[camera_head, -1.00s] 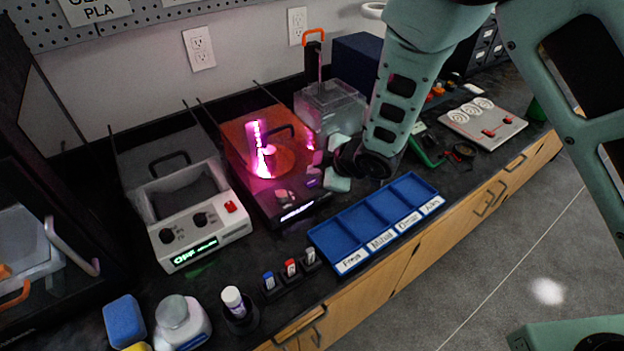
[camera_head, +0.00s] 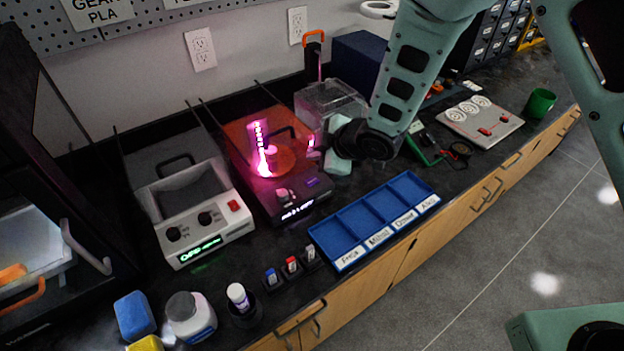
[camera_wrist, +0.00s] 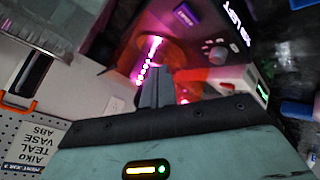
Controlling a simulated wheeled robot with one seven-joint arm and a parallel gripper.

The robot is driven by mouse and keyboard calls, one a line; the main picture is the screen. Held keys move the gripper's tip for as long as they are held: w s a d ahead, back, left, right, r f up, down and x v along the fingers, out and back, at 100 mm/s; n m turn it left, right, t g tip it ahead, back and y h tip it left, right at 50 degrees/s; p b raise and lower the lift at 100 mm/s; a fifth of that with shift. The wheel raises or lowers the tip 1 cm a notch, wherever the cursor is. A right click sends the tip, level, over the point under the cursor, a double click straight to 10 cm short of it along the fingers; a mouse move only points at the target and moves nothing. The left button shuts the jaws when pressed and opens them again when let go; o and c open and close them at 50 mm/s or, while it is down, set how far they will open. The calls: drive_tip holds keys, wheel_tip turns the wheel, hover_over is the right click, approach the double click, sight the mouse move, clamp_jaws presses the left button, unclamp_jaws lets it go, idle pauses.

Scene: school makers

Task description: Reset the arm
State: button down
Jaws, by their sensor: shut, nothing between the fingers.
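In the wrist view the fingers (camera_wrist: 156,88) are together as one narrow grey bar, with nothing held. Behind them in that view are the pink-lit column and the machine's orange-red bed. Part of the gripper's wrist is hidden behind the black joint in the head view.
The curing machine (camera_head: 282,205) glows beside a grey open-topped machine (camera_head: 205,225). A clear box (camera_head: 330,100) stands behind the arm.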

idle(0.3)
drive_tip(key=s+d+r+m+g+h, duration=0.2)
drive_tip(key=s+d+r+m, duration=0.1)
drive_tip(key=s, duration=0.7)
drive_tip(key=s+d+r+m+g+h, duration=0.2)
drive_tip(key=s+d+r+m, duration=0.2)
drive_tip(key=s+r, duration=0.3)
drive_tip(key=s+d+r+m+g+h, duration=0.2)
drive_tip(key=s+d+r, duration=0.3)
drive_tip(key=s, duration=0.8)
drive_tip(key=shift+d+m, duration=0.4)
drive_tip(key=shift+m, duration=0.4)
